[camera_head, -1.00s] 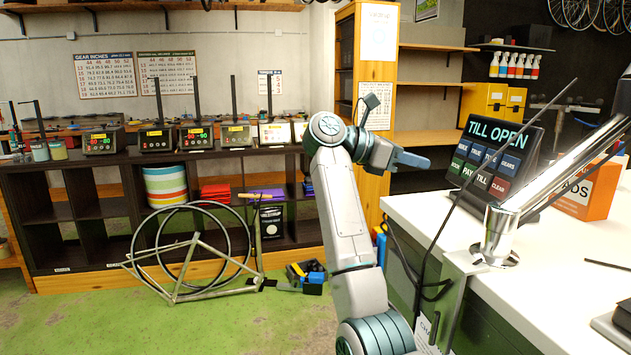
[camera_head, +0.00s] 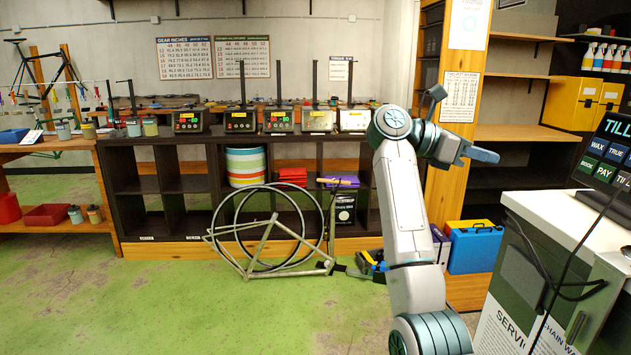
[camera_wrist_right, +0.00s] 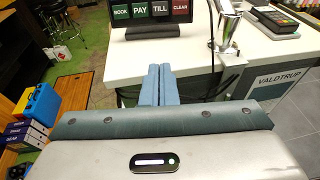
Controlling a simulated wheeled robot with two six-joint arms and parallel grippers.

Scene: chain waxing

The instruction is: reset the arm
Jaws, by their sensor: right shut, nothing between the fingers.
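My right arm rises at the right of the head view, bent at the elbow. My right gripper (camera_head: 482,154) points to the right in front of the wooden shelf post, with its blue fingers together and empty. In the right wrist view the two fingers (camera_wrist_right: 159,86) lie side by side, shut, with nothing between them. They point toward the white counter but I see no object touching them. My left arm and left gripper are not in view.
A white service counter (camera_head: 575,235) with a till screen (camera_head: 608,155) stands at the right. A dark shelf unit (camera_head: 180,212) carries several waxing pots. A bicycle frame (camera_head: 270,248) and wheels lean against it. A blue box (camera_head: 474,248) stands behind my arm. Green floor is clear at left.

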